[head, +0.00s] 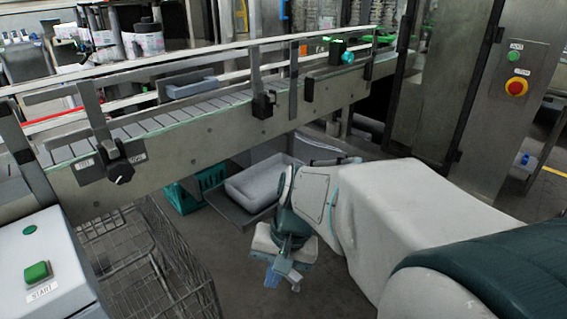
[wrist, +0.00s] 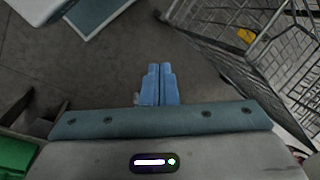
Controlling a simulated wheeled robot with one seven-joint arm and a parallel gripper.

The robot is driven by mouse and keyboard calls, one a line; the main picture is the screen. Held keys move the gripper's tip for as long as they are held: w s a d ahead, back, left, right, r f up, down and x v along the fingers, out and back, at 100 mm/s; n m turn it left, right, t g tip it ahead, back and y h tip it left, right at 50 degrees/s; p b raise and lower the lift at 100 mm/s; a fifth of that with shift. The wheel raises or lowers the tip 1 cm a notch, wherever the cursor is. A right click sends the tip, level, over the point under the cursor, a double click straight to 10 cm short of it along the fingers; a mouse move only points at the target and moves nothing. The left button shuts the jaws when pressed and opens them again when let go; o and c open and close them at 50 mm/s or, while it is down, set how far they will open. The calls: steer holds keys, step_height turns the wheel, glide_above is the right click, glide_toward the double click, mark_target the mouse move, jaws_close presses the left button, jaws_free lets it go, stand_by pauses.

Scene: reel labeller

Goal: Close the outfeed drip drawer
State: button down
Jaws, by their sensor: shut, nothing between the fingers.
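The outfeed drip drawer appears to be the grey metal tray (head: 240,219) below the conveyor in the head view. It juts out from under the conveyor, and a light grey bin (head: 262,183) sits in it. My arm hides its right part. My gripper (head: 272,279) points down in front of the drawer, to its lower right in the picture, apart from it as far as I can tell. In the wrist view its blue fingers (wrist: 159,84) are together and empty over the floor. I cannot clearly make out the drawer in that view.
A wire cart (head: 150,255) stands left of the drawer and also shows in the wrist view (wrist: 262,50). A green crate (head: 195,190) sits behind the drawer's left side. The conveyor (head: 190,130) runs above. Bare floor (head: 325,290) lies around my gripper.

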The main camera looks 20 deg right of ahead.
steer(key=w+d+f+m+t+y+b, duration=0.25)
steer(key=w+d+m+t+y, duration=0.4)
steer(key=w+d+m, duration=0.55)
steer(key=s+d+m+t+h+b, duration=0.3)
steer(key=d+m+t, duration=0.7)
steer(key=d+m, duration=0.65)
steer(key=w+a+r+n+b, duration=0.1)
steer(key=w+a+n, duration=0.1)
steer(key=w, duration=1)
steer(key=shift+w+b, duration=0.35)
steer(key=shift+n, duration=0.25)
